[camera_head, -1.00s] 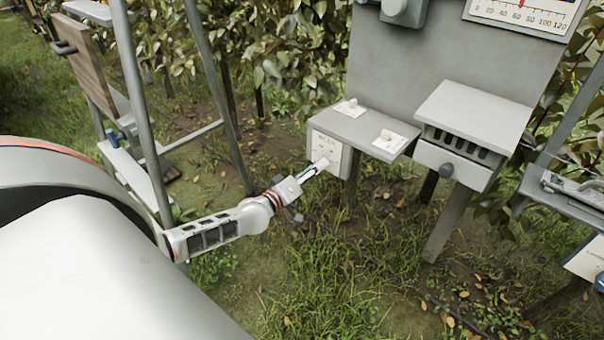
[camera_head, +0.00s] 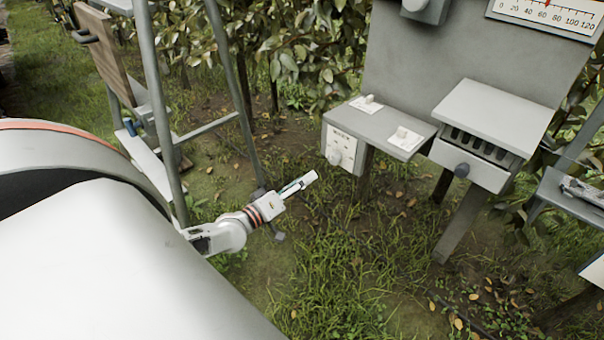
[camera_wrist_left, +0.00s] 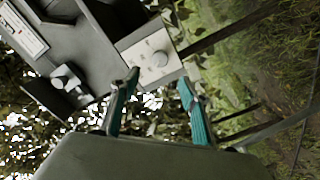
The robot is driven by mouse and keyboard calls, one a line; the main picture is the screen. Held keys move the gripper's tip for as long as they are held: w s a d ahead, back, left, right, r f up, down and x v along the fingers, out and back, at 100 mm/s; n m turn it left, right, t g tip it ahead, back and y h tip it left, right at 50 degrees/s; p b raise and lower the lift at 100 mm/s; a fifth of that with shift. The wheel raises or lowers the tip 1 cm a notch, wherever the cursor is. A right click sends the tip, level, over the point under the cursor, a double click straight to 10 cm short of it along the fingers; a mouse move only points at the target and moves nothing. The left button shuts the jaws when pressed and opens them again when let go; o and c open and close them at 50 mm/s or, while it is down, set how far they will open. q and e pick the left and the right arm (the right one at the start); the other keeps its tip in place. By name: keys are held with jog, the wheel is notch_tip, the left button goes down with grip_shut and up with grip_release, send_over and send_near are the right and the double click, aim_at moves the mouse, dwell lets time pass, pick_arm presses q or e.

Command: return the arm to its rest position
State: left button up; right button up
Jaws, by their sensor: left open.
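My left arm comes in from the left in the head view. Its gripper (camera_head: 304,183) is in the air over the grass, to the left of and apart from the grey panel's dial box. In the left wrist view its two teal fingers (camera_wrist_left: 158,88) stand apart with nothing between them. Beyond the fingers is the white plate with a round knob (camera_wrist_left: 158,59). The same knob (camera_head: 334,157) shows on the front of the dial box (camera_head: 343,143) in the head view. My right gripper is not in view.
A grey panel (camera_head: 430,65) with a gauge (camera_head: 547,14) stands behind the shelf (camera_head: 385,127) with two small switches. A slotted box (camera_head: 472,165) is to its right. A metal frame (camera_head: 160,110) stands near my arm on the left. Grass lies open below the gripper.

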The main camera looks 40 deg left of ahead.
pick_arm(q)
jog(key=shift+d, duration=0.1)
dwell(0.3)
jog(key=s+d+f+m+g, duration=0.2)
jog(key=s+d+f+m, duration=0.2)
jog(key=s+d, duration=0.3)
jog(key=s+d+f+m+g+p, duration=0.1)
jog(key=s+d+f+m+g, duration=0.2)
jog(key=s+d+f+m, duration=0.2)
jog(key=s+d+f+m+g+h+p, duration=0.1)
jog(key=s+d+f+m, duration=0.3)
jog(key=s+d, duration=0.5)
jog(key=shift+s+d+f+g, duration=0.25)
jog(key=shift+d+f+g, duration=0.5)
jog(key=shift+d, duration=0.5)
